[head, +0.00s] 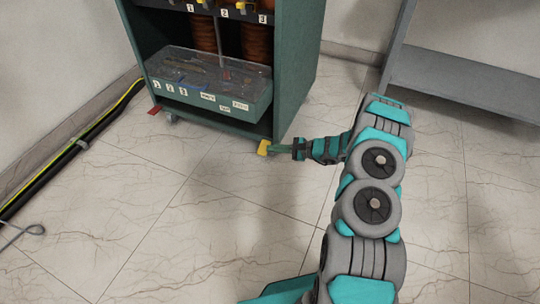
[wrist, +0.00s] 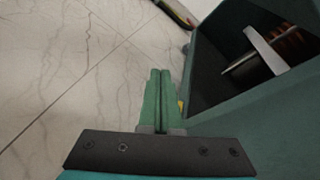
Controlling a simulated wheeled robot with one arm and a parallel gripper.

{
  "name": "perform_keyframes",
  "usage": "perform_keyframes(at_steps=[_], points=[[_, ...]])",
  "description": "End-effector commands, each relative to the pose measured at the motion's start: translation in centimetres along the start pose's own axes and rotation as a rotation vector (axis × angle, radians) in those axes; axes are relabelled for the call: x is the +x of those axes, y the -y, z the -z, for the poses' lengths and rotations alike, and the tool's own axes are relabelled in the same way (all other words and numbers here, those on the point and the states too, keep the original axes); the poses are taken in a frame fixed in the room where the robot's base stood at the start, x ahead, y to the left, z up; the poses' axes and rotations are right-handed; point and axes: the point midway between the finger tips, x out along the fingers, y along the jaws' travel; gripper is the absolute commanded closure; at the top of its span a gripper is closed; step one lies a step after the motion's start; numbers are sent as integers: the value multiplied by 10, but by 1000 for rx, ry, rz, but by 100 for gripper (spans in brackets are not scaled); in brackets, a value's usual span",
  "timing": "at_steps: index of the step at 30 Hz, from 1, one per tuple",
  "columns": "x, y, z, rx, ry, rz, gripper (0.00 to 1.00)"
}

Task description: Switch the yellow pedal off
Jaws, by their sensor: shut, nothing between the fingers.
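The yellow pedal (head: 264,147) sticks out low at the front right corner of the green cabinet, close to the floor. My gripper (head: 272,149) is shut and empty, its green fingertips beside the pedal's right side in the head view. I cannot tell whether they touch it. In the wrist view my gripper (wrist: 158,72) shows its two green fingers pressed together. A small bit of the yellow pedal (wrist: 181,106) shows just right of the fingers; the rest is hidden behind them and the gripper's dark plate.
The green cabinet (head: 298,70) stands on casters, with a clear-fronted tray (head: 208,80) and copper coils above. A red pedal (head: 154,110) is at its left corner. A grey bench (head: 470,75) stands right. Cables (head: 65,155) run along the left wall. The front floor is clear.

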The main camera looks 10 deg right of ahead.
Motion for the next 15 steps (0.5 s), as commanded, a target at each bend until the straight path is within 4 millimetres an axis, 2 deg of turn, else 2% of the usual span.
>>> perform_keyframes(at_steps=[1,6,10,15], points=[[-2,-7,22,29,-16,27,100],[-12,-18,78,94,-67,114,100],[-20,-28,110,133,-99,163,100],[-26,-34,132,159,-123,199,100]])
